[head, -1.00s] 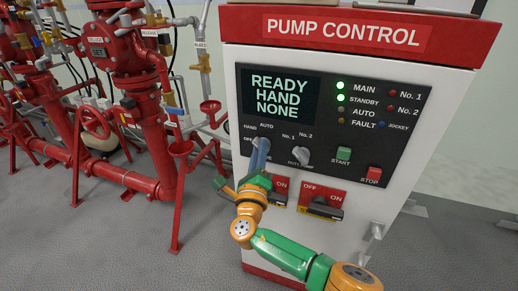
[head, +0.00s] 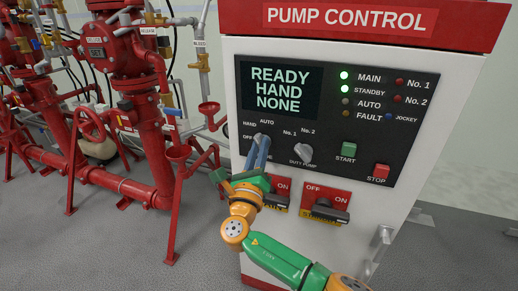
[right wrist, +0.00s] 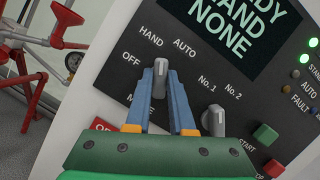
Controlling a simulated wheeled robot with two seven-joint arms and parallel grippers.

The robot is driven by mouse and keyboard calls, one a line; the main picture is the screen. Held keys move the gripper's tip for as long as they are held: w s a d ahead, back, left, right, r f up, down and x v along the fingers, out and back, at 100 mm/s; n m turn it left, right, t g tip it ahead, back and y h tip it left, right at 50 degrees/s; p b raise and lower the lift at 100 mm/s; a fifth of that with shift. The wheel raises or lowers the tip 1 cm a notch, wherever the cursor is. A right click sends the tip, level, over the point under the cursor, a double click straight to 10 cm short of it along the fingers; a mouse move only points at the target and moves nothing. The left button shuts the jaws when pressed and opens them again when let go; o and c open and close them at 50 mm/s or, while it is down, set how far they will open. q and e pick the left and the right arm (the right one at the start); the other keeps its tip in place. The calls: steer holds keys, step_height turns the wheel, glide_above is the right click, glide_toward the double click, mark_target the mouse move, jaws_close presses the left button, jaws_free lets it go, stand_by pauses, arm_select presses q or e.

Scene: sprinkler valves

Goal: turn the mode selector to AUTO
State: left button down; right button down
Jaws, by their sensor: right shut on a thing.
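The mode selector (head: 262,138) is a grey knob at the lower left of the black panel, with OFF, HAND and AUTO around it. My right gripper (head: 259,148) reaches it from below, its blue fingers on either side. In the right wrist view, the selector (right wrist: 161,72) stands between the two fingertips of my right gripper (right wrist: 161,88), which is shut on it. There its pointing end lies roughly between HAND and AUTO. The display (head: 280,89) reads READY, HAND, NONE. My left gripper is not in view.
The duty pump knob (head: 303,152) is just right of the selector. Green START (head: 345,150) and red STOP (head: 380,171) buttons are further right. Two ON/OFF switches (head: 326,208) sit below the panel. Red pipes and valves (head: 148,130) stand left of the cabinet.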

steer(key=m+h+b, duration=0.1)
steer(key=m+b, duration=0.2)
steer(key=b, duration=0.1)
steer(key=shift+m+h, duration=0.3)
steer(key=shift+m, duration=0.1)
